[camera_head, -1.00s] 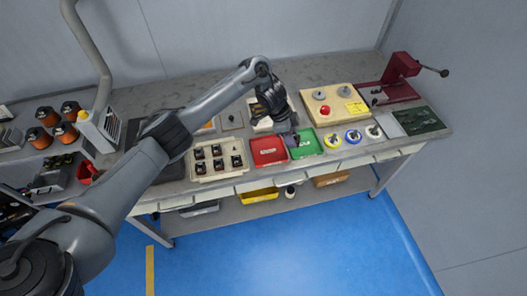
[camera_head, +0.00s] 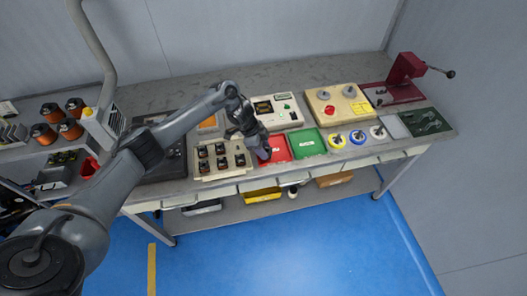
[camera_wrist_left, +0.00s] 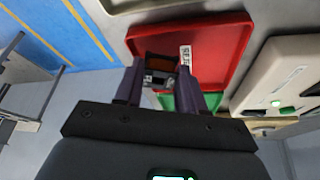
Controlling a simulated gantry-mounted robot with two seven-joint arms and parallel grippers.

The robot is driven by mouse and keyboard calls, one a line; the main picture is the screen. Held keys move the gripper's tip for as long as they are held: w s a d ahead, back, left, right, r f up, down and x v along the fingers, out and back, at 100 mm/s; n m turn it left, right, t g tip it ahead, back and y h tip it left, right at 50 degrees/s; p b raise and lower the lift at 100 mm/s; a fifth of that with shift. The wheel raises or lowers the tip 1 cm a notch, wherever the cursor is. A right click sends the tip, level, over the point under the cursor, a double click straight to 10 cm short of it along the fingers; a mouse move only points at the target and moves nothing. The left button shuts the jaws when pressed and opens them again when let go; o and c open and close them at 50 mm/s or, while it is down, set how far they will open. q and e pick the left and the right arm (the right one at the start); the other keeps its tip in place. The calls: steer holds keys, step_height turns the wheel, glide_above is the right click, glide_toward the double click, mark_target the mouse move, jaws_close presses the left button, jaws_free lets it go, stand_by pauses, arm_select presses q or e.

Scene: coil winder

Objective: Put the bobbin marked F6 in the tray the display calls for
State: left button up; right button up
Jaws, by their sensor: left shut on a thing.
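My left gripper (camera_head: 263,154) is over the left edge of the red tray (camera_head: 279,150) and hides part of it. In the left wrist view the fingers (camera_wrist_left: 158,88) are shut on a small bobbin (camera_wrist_left: 160,62) with dark flanges and an orange-brown winding; its mark cannot be read. The bobbin appears in front of the red tray (camera_wrist_left: 228,38), which bears a white label. The green tray (camera_head: 308,142) is right of the red one. The panel with the display (camera_head: 276,110) stands behind the trays; its text is too small to read. My right gripper is not in view.
A beige rack (camera_head: 207,176) with several bobbins is left of the gripper. Yellow, blue and white spools (camera_head: 357,136) sit right of the green tray. A box with a red button (camera_head: 330,110) and a dark red hand-cranked device (camera_head: 405,80) stand farther right.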

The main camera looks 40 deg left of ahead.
arm_select(q)
steer(key=shift+f, duration=0.8)
steer(key=shift+f, duration=0.15)
steer(key=o, duration=0.8)
steer(key=shift+o, duration=0.2)
